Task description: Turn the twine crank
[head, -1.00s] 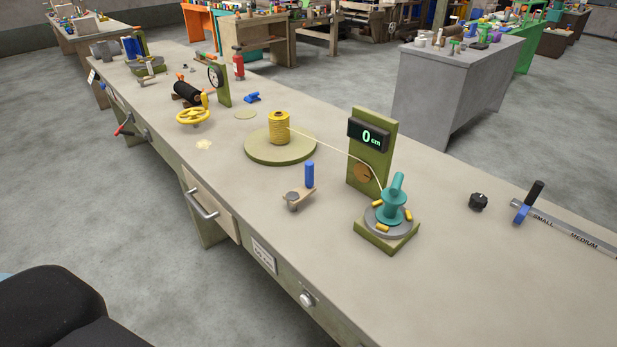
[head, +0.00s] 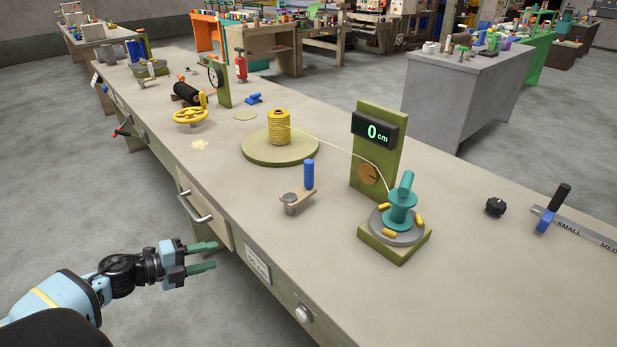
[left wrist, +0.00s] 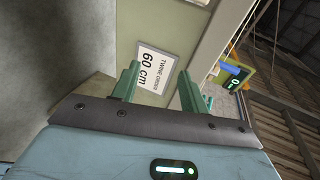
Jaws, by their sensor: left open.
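The twine crank (head: 297,193) stands near the front edge of the bench. It has a grey hub, a short wooden arm and an upright blue handle. Behind it a yellow twine spool (head: 279,128) sits on a round green base. Its twine runs past a counter (head: 374,130) reading 0 cm to a teal winding post (head: 402,204). My left gripper (head: 211,256) is open and empty, in front of the bench and below its top, left of the crank and apart from it. In the left wrist view its green fingers stand before a card (left wrist: 147,80) reading "TWINE ORDER 60 cm".
A drawer handle (head: 194,207) juts from the bench front near my left gripper. A yellow handwheel (head: 190,116) stands farther left on the bench. A black knob (head: 496,207) and a blue slider (head: 546,217) on a size scale lie right. The benchtop around the crank is clear.

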